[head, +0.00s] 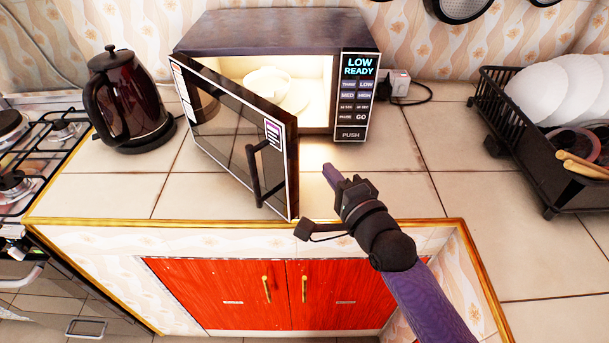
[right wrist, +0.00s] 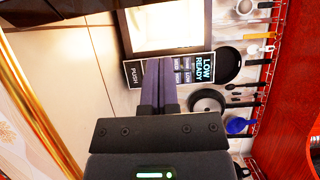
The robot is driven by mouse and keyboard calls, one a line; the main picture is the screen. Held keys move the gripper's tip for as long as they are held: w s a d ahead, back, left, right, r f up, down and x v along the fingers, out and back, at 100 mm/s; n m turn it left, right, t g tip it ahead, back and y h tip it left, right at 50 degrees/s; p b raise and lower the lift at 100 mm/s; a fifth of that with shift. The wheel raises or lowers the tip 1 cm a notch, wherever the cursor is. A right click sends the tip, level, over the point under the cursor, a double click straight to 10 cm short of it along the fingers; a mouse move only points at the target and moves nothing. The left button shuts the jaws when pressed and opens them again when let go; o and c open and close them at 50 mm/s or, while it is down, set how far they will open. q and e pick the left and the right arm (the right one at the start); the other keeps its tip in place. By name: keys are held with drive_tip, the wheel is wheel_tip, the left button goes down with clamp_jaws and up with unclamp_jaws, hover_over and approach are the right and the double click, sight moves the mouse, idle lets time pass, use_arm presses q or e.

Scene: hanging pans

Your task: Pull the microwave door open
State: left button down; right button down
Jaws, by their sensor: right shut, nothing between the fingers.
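The microwave (head: 270,32) stands on the tiled counter with its inside lit and a pale dish (head: 268,83) within. Its door (head: 228,120) is partly open, swung out toward the front from the hinge on the left. The dark door handle (head: 262,175) is on the door's outer face near the free edge. My right gripper (head: 330,172) is shut and empty, to the right of the door's free edge and in front of the control panel (head: 357,95). In the right wrist view my fingers (right wrist: 159,85) lie together, pointing at the panel. My left gripper is not in view.
A dark kettle (head: 128,105) stands left of the microwave, beside the gas stove (head: 42,140). A black dish rack (head: 515,135) with white plates is at the right. The counter between microwave and rack is mostly clear. Red cabinet doors (head: 230,290) are below.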

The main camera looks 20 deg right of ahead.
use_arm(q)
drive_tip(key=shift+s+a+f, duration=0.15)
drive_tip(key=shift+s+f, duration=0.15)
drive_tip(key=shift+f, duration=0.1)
use_arm(e)
drive_tip(key=a, duration=0.2)
drive_tip(key=w+a, duration=0.1)
drive_tip(key=a, duration=0.1)
drive_tip(key=shift+w, duration=0.2)
drive_tip(key=shift+a, duration=0.1)
